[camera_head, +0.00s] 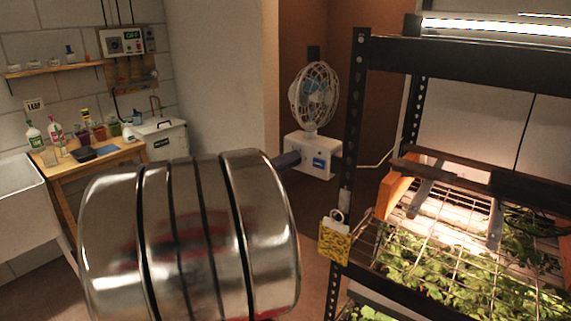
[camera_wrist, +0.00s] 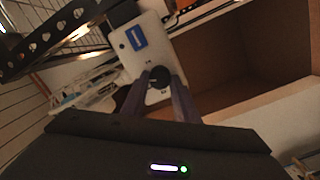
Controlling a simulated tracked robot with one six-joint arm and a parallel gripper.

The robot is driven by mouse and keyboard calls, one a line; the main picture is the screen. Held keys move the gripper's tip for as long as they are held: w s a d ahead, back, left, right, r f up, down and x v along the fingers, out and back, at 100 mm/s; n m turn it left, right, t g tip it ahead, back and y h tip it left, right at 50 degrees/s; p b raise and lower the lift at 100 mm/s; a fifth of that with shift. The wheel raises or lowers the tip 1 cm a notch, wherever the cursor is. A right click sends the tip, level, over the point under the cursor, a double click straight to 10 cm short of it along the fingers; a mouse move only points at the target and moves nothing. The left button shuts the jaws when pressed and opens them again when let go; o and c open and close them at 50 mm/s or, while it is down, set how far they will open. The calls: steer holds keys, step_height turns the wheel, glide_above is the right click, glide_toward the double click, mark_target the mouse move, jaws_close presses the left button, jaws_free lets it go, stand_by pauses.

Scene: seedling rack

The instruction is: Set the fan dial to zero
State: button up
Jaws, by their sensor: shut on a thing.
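The white fan (camera_head: 315,97) stands on its white control box (camera_head: 318,157) beside the rack in the head view. The box also shows in the wrist view (camera_wrist: 140,42), with a blue label and a dark round dial (camera_wrist: 159,75) on its face. My gripper (camera_wrist: 160,84) has one finger on each side of the dial and is shut on it. In the head view my gripper (camera_head: 288,160) reaches the box's left side, and the dial is hidden there. The dial's pointer and scale are too small to read.
The black metal rack (camera_head: 355,120) with lit seedlings stands close on the right. A wooden table (camera_head: 95,166) with bottles, a white sink (camera_head: 25,205) and a lidded bin (camera_head: 165,140) stand at the left.

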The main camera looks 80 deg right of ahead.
steer(key=shift+f+n, duration=0.1)
steer(key=shift+n, duration=0.2)
steer(key=n, duration=0.6)
steer(key=n+t+h, duration=0.1)
steer(key=n, duration=0.6)
steer(key=f+n, duration=0.1)
steer(key=n, duration=0.6)
steer(key=shift+s+a+t+h, duration=0.1)
steer(key=shift+s+t+h, duration=0.1)
steer(key=shift+t+h, duration=0.15)
steer(key=shift+n, duration=0.3)
steer(key=o, duration=1.1)
steer(key=shift+r, duration=0.1)
steer(key=shift+c, duration=0.2)
steer(key=shift+a+r, duration=0.1)
